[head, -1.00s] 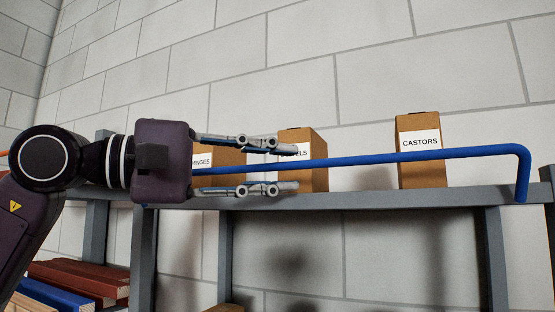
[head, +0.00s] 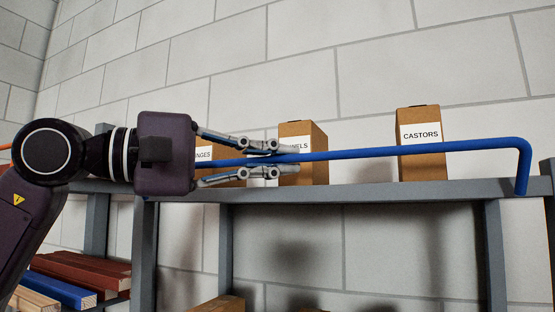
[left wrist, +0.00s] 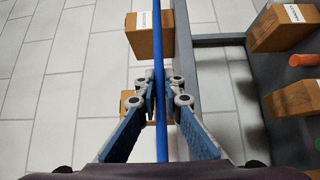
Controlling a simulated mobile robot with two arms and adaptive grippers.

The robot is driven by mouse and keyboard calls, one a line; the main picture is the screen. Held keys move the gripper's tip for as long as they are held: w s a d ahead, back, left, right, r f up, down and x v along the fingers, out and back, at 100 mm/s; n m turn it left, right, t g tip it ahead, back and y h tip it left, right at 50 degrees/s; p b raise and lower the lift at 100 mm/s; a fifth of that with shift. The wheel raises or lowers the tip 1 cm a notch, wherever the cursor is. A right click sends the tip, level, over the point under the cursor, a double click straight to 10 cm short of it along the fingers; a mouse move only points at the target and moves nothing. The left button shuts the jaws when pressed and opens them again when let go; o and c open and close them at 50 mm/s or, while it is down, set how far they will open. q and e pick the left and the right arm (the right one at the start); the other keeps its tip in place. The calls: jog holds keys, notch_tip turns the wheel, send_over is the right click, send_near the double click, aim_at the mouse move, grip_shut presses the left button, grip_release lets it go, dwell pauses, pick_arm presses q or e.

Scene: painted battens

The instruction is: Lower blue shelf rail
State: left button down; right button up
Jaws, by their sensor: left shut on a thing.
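The blue shelf rail (head: 370,152) runs across the front of the grey shelf, above its top edge. Its right end bends down to the shelf at the right. My left gripper (head: 282,158) is shut on the rail, one finger above it and one below, in front of the middle box. In the left wrist view the rail (left wrist: 159,60) passes between the two fingers (left wrist: 165,98). The rail's left part is hidden behind my gripper and wrist. My right gripper is in neither view.
Cardboard boxes stand behind the rail: CASTORS (head: 419,160), a middle box (head: 315,140) with a partly hidden label, and another behind my gripper (head: 203,142). The grey shelf (head: 400,192) lies below. Red, blue and bare battens (head: 60,290) lie at the lower left.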

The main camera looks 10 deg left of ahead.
pick_arm(q)
jog(key=shift+s+a+f+m+h+b, duration=0.1)
jog(key=shift+s+f+m+h+b, duration=0.35)
jog(key=shift+m+h+b, duration=0.8)
jog(key=shift+s+a+f+m+h+b, duration=0.15)
jog(key=shift+s+f+m+h+b, duration=0.4)
jog(key=shift+b, duration=1.35)
jog(key=shift+s+a+f+m+h+b, duration=0.1)
jog(key=shift+f+m+h+b, duration=0.55)
jog(key=shift+m+b, duration=0.85)
jog(key=shift+h, duration=0.25)
jog(key=shift+r, duration=0.1)
